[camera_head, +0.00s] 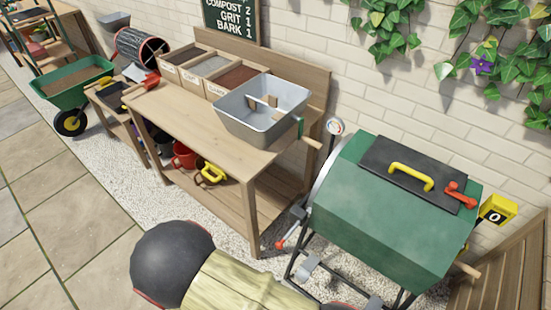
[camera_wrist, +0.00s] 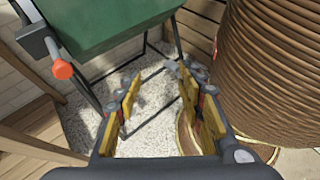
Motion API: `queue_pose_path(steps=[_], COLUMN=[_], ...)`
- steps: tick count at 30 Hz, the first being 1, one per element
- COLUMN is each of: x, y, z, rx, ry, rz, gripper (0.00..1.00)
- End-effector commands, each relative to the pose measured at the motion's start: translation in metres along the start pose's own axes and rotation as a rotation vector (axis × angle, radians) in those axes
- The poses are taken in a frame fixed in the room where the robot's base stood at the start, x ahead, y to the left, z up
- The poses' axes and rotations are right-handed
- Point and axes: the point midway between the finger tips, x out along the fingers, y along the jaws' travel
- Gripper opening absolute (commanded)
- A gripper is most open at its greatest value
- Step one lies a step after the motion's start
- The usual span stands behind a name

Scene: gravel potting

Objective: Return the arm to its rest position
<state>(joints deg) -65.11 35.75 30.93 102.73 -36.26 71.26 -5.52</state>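My gripper (camera_wrist: 158,92) shows in the wrist view with its two yellow-padded fingers spread apart and nothing between them. It points down toward the gravel beside the metal legs of the green tumbler (camera_wrist: 110,22). In the head view, part of my arm crosses the bottom middle, and the gripper itself is out of that picture. The green tumbler (camera_head: 385,215) stands on the right with a dark lid (camera_head: 415,172), which lies flat on top and bears a yellow handle and a red latch.
A wooden potting bench (camera_head: 190,120) carries a grey basin (camera_head: 262,108) and compartment bins (camera_head: 212,70). A green wheelbarrow (camera_head: 72,82) stands at the far left. A large ribbed brown surface (camera_wrist: 270,70) is close on the gripper's right. Paving (camera_head: 50,200) at the left is clear.

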Motion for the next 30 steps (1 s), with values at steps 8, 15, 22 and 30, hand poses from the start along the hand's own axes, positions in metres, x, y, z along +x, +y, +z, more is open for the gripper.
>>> queue_pose_path(steps=[8,15,22,30], x=[-0.027,-0.043,-0.049,-0.042], y=[-0.003,0.002,0.007,0.003], z=[0.070,0.133,0.200,0.281], rx=[0.331,0.633,0.931,1.285], ry=[0.306,0.543,0.747,0.952], rz=[-0.278,-0.471,-0.608,-0.690], gripper=[0.39,0.39,0.39,0.39])
